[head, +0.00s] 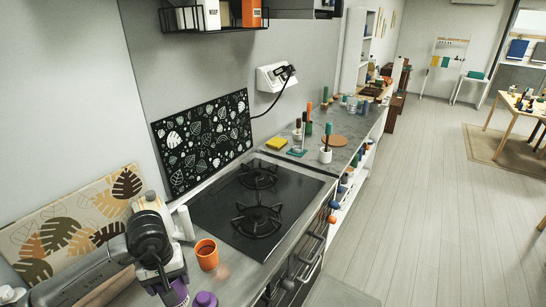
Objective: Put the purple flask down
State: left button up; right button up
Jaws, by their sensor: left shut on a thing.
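My left gripper (172,279) is at the bottom left of the head view, over the near end of the counter. It is shut on the purple flask (180,293), which shows just below its jaws. The flask's lower part is cut off by the picture's bottom edge, so I cannot tell whether it touches the counter. A second purple round thing (206,299) shows just right of it, also cut off; I cannot tell whether it is separate. My right gripper is not in view.
An orange cup (207,255) stands on the counter close right of my left gripper. A black gas hob (256,203) lies beyond it. A leaf-patterned board (75,228) leans on the wall behind the arm. A yellow sponge (277,143) and utensils sit farther along.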

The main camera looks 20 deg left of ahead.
pick_arm(q)
jog(key=shift+d+m, duration=0.25)
jog(key=shift+m, duration=0.45)
jog(key=s+d+f+m, duration=0.3)
jog(key=d+f, duration=0.2)
jog(key=w+d+r+m, duration=0.2)
jog(key=d+r+m, duration=0.1)
jog(key=d, duration=0.6)
jog(key=w+d+r+m, duration=0.1)
jog(key=w+d+r, duration=0.15)
jog(key=r, duration=0.45)
jog(key=s+r+p, duration=0.4)
jog(key=r+p, duration=0.3)
jog(key=p, duration=0.1)
jog(key=s+r+p, duration=0.3)
jog(key=r+p, duration=0.4)
jog(key=p, duration=0.2)
jog(key=shift+s+a+r, duration=0.2)
jog(key=shift+s+r, duration=0.15)
